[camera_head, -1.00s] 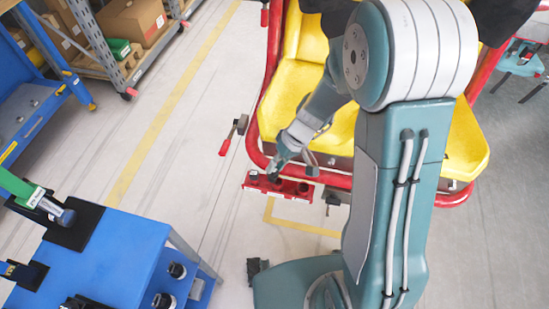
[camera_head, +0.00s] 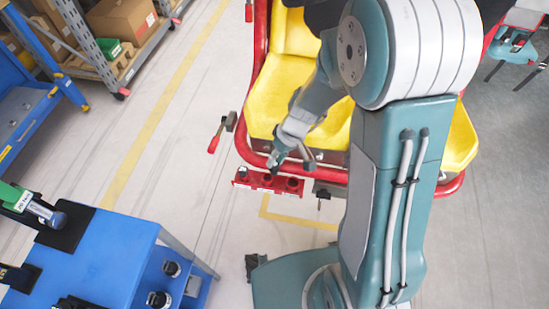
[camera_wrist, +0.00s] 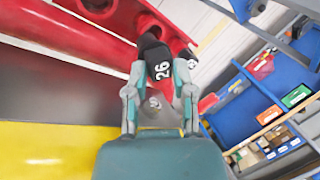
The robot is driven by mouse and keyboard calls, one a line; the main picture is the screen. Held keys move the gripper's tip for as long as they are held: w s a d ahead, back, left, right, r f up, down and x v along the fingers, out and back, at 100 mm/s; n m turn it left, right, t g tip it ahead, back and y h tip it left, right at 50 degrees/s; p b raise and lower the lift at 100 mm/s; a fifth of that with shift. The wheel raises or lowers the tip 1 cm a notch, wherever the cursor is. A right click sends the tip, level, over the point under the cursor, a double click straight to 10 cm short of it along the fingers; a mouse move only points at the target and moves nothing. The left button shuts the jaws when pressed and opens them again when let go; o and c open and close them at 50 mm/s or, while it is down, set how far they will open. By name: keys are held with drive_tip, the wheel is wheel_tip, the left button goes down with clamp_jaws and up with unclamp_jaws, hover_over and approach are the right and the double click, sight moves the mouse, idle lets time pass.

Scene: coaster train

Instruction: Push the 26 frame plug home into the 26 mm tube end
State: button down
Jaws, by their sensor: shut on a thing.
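My gripper (camera_wrist: 160,98) is shut on the 26 frame plug (camera_wrist: 157,62), a black piece with a white "26". The plug's far end lies at the red bar (camera_wrist: 210,35) with round openings; I cannot tell whether it touches the bar or stands in it. In the head view my gripper (camera_head: 276,164) is just above that red bar (camera_head: 258,182), in front of the yellow-seated coaster car (camera_head: 290,85). A second black piece (camera_wrist: 188,58) with white marking is beside the held plug. I cannot tell which opening is the 26 mm tube end.
A red frame tube (camera_wrist: 72,30) runs close to the plug in the wrist view. A blue cart (camera_head: 105,255) with black fixtures stands at lower left. A red-handled lever (camera_head: 215,138) sticks out left of the car. The floor between cart and car is clear.

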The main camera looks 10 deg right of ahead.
drive_tip(key=shift+a+f, duration=0.25)
drive_tip(key=shift+a, duration=0.2)
drive_tip(key=shift+a+f, duration=0.2)
drive_tip(key=shift+a, duration=0.25)
drive_tip(key=shift+f, duration=0.15)
drive_tip(key=shift+f, duration=0.15)
drive_tip(key=shift+a+f, duration=0.15)
drive_tip(key=shift+a, duration=0.1)
drive_tip(key=shift+d, duration=0.2)
drive_tip(key=shift+f, duration=1.6)
idle(0.6)
unclamp_jaws()
idle(0.6)
